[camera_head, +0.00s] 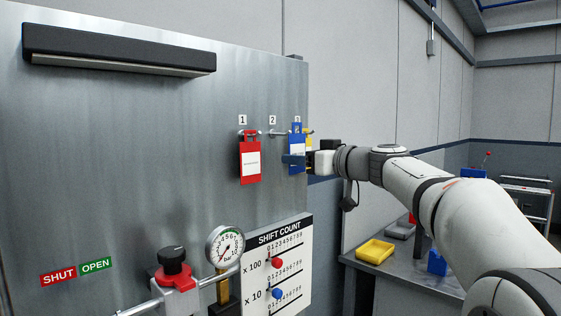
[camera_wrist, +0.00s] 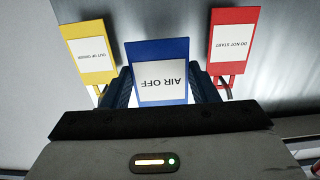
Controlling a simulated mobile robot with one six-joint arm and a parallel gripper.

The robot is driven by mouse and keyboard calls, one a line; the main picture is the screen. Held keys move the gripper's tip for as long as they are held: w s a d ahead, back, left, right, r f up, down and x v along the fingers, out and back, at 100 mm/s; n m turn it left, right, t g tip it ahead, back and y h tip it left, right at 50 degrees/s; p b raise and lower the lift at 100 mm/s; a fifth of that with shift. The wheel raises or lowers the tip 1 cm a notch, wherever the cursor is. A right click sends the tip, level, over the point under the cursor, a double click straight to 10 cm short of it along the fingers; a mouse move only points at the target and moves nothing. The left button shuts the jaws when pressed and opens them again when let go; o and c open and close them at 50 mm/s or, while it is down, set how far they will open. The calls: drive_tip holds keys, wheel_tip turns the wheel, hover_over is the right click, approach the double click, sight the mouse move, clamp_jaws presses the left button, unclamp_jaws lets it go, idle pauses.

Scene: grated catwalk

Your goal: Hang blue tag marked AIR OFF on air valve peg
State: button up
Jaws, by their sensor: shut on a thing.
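The blue tag marked AIR OFF (camera_wrist: 158,74) is held between the fingers of my gripper (camera_wrist: 160,90), and its text shows upside down in the wrist view. In the head view the blue tag (camera_head: 297,139) is by the panel's right edge, near peg 3, in front of a yellow tag (camera_head: 309,141). My gripper (camera_head: 294,160) is shut on it. I cannot tell whether the blue tag touches a peg. The air valve (camera_head: 174,268) has a black knob and red body at the panel's lower part. A peg on the valve is not clearly seen.
A red DO NOT START tag (camera_head: 250,160) hangs on peg 1. Peg 2 (camera_head: 275,133) is bare. A pressure gauge (camera_head: 225,246) and a SHIFT COUNT board (camera_head: 279,268) are near the valve. A yellow tray (camera_head: 375,251) sits on a side bench (camera_head: 420,272).

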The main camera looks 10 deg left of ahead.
drive_tip(key=shift+b+v, duration=0.95)
drive_tip(key=shift+v, duration=0.4)
drive_tip(key=p+x, duration=0.2)
drive_tip(key=x, duration=0.1)
drive_tip(key=shift+w+a+p, duration=0.1)
drive_tip(key=shift+a+p, duration=0.05)
drive_tip(key=shift+p, duration=0.15)
drive_tip(key=shift+f, duration=0.1)
